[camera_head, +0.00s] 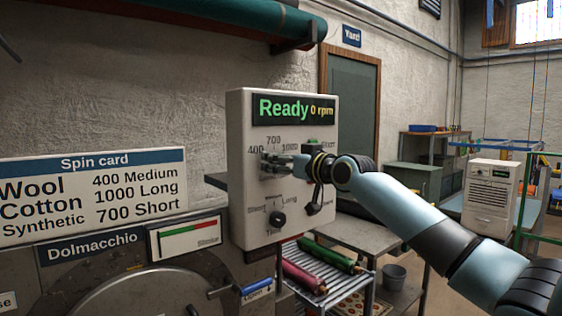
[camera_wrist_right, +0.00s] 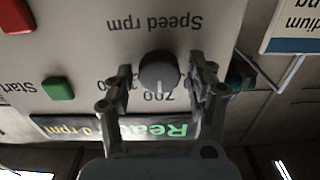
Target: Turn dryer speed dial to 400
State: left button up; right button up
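The dryer control panel (camera_head: 239,200) is a white box with a green display reading "Ready 0 rpm". In the right wrist view, which is upside down, the dark round speed dial (camera_wrist_right: 158,68) sits under the "Speed rpm" label, its white pointer line towards 700. My right gripper (camera_head: 272,161) is at the panel's upper left dial, hiding it in the head view. In the wrist view its two fingers (camera_wrist_right: 160,80) stand apart, one on each side of the dial; contact cannot be told. My left gripper is not in view.
A lower dial (camera_head: 277,219) marked Short and Long sits below. A green Start button (camera_wrist_right: 57,88) and a red button (camera_wrist_right: 17,16) are beside the speed dial. The spin card (camera_head: 90,195) lists wool 400 Medium. A rack with rolled rugs (camera_head: 325,255) stands below right.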

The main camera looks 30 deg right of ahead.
jog(key=c, duration=0.9)
jog(key=shift+a+f+n+b, duration=0.1)
jog(key=shift+n+b, duration=2.15)
jog(key=shift+n, duration=0.65)
jog(key=shift+a+f+n+b, duration=0.1)
jog(key=shift+n+b, duration=2.1)
jog(key=shift+n, duration=0.7)
jog(key=shift+c, duration=0.2)
jog(key=shift+d, duration=0.1)
jog(key=o, duration=1.1)
jog(key=shift+o, duration=0.2)
